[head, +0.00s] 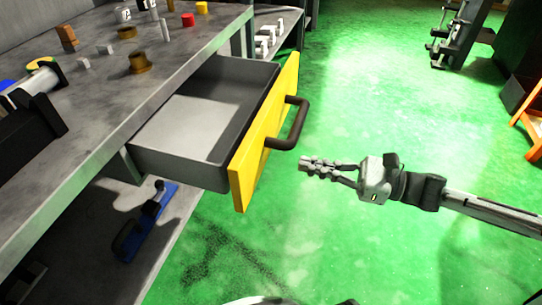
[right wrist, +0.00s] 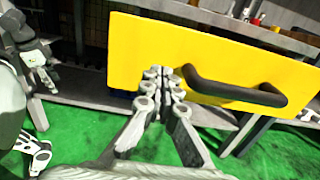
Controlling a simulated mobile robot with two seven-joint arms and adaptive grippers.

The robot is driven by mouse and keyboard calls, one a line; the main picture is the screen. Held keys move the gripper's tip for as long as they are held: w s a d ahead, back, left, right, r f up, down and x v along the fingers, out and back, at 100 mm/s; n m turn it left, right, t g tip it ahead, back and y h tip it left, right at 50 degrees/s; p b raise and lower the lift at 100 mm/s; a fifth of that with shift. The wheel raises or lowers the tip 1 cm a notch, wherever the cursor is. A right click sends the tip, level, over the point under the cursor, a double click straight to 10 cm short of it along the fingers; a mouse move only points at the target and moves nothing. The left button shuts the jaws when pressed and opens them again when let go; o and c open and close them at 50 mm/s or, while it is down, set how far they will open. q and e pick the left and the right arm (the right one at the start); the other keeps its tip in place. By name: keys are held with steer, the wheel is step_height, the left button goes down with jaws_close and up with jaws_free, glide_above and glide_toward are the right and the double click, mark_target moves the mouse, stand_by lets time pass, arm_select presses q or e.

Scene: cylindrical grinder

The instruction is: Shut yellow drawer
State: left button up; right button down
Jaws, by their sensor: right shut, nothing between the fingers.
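The yellow drawer (head: 266,131) is pulled well out from under the grey workbench. Its grey tray looks empty, and a dark bar handle (head: 295,123) sticks out from its front. My right gripper (head: 303,164) is shut and empty, to the right of the drawer front and a little below the handle in the head view. In the right wrist view, the shut fingertips (right wrist: 164,76) point at the yellow front (right wrist: 215,60), left of the handle (right wrist: 235,90). I cannot tell whether they touch it there; the head view shows a gap.
A blue tool (head: 145,222) lies on the lower shelf. Green floor to the right of the drawer is clear. An orange stand (head: 532,125) is at the far right.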

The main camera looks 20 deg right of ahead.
glide_toward(235, 148)
steer(key=shift+w+a+f+p, duration=0.1)
steer(key=shift+w+a+p, duration=0.25)
steer(key=shift+w+a, duration=0.3)
steer(key=shift+a, duration=0.15)
arm_select(q)
steer(key=shift+w+d+f, duration=0.15)
steer(key=shift+w+f, duration=0.1)
steer(key=shift+f, duration=0.45)
arm_select(e)
steer(key=shift+f, duration=0.1)
